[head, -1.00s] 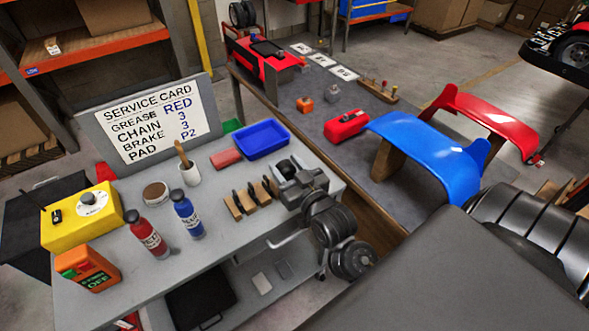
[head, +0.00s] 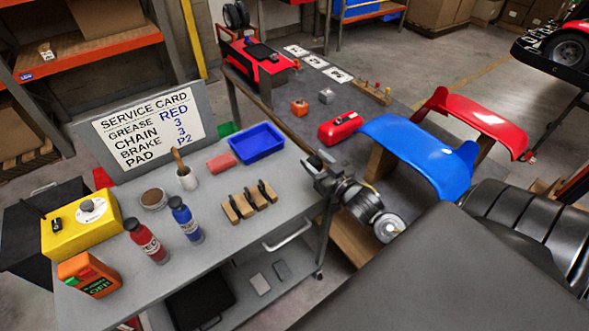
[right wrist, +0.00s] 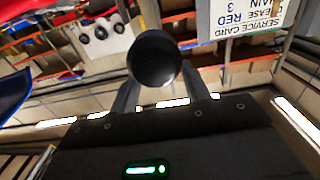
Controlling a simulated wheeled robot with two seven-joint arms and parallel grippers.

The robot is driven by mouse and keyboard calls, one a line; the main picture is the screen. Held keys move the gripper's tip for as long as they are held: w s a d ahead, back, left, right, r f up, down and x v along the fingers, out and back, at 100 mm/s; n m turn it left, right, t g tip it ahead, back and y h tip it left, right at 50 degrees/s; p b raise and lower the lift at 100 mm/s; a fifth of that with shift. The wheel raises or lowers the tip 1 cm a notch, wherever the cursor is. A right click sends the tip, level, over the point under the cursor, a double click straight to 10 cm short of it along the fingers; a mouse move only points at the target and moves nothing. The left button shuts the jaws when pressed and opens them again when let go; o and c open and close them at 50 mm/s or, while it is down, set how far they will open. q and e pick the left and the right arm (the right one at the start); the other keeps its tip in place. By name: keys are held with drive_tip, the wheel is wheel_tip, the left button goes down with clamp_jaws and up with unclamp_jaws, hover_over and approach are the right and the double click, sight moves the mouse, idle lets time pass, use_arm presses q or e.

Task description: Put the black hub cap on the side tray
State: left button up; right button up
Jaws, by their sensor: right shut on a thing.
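My right gripper (head: 322,168) is above the right end of the grey cart top, its arm coming in from the lower right. In the right wrist view, my right gripper (right wrist: 160,95) is shut on the black hub cap (right wrist: 153,62), a round, glossy, dark thing between the fingers. In the head view the cap is small and dark against the gripper. A blue tray (head: 257,142) lies at the cart's back right edge, left of the gripper and apart from it. I cannot tell whether this is the side tray. My left gripper is not in view.
The grey cart (head: 225,245) holds several brake pads (head: 250,201), a red bottle (head: 146,241), a blue bottle (head: 186,219), a yellow box (head: 81,221) and a service card (head: 150,126). Behind the arm, a bench (head: 360,115) carries blue (head: 425,147) and red (head: 475,121) bodywork.

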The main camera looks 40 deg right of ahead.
drive_tip(key=w+a+f+b, duration=0.2)
drive_tip(key=f+b, duration=0.1)
drive_tip(key=w+a+f+b, duration=0.1)
drive_tip(key=w+f+b, duration=0.1)
drive_tip(key=shift+a+f, duration=0.15)
drive_tip(key=shift+f, duration=0.1)
drive_tip(key=shift+w+a+f, duration=0.15)
drive_tip(key=shift+w+a, duration=0.05)
drive_tip(key=shift+w, duration=0.1)
drive_tip(key=shift+f+b, duration=0.1)
drive_tip(key=shift+b, duration=0.25)
drive_tip(key=f+b, duration=0.2)
drive_tip(key=b, duration=0.1)
drive_tip(key=f+b, duration=0.2)
drive_tip(key=shift+w+a, duration=0.25)
drive_tip(key=shift+w, duration=0.05)
drive_tip(key=shift+r, duration=0.15)
drive_tip(key=o, duration=1.1)
